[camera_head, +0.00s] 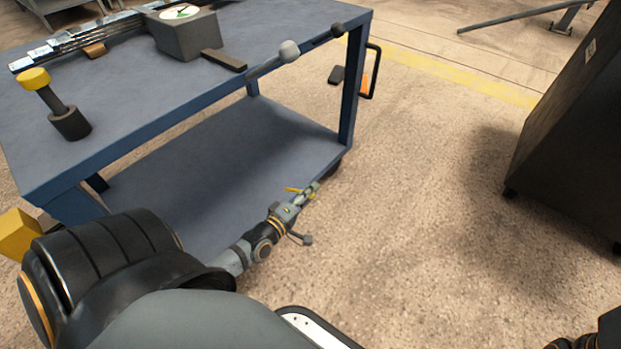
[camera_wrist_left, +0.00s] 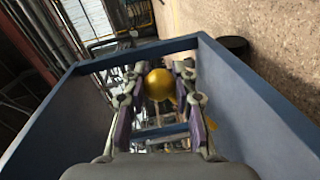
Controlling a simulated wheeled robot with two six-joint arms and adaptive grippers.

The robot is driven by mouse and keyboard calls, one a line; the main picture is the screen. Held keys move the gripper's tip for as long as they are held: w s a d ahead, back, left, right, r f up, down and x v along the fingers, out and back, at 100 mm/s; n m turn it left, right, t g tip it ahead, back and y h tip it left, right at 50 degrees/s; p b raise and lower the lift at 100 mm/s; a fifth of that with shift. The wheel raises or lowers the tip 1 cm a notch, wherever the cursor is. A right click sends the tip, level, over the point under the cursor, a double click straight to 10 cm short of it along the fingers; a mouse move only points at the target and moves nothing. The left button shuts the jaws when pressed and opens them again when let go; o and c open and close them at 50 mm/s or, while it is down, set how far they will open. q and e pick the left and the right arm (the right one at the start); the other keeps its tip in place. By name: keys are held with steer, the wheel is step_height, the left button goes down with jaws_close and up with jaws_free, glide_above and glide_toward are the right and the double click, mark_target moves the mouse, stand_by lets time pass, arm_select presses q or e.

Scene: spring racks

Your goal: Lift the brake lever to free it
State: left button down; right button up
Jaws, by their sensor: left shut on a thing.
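The blue cart (camera_head: 330,150) stands at the left, with a flat top and a lower shelf. My left gripper (camera_head: 310,190) is low by the right edge of the lower shelf, its arm coming from the lower left. In the left wrist view my left gripper (camera_wrist_left: 159,98) is shut on a round yellow knob (camera_wrist_left: 159,84), which sits between its fingers. This knob seems to be the end of the brake lever; its shaft and lower end are hidden. A little yellow also shows at the fingers in the head view. My right gripper is not in view.
On the cart top are a grey gauge box (camera_head: 185,35), a yellow-capped post (camera_head: 60,108) and a lever with a grey ball (camera_head: 289,51). A dark cabinet (camera_head: 575,110) stands at the right. The floor between is clear.

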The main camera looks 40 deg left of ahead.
arm_select(q)
steer(key=shift+a, duration=0.1)
steer(key=c, duration=1.1)
jaws_free()
steer(key=shift+a+f, duration=0.1)
steer(key=shift+o, duration=0.2)
steer(key=shift+s, duration=0.1)
steer(key=s+r, duration=0.1)
steer(key=s, duration=1)
steer(key=shift+s+a+r, duration=0.15)
steer(key=shift+s, duration=0.25)
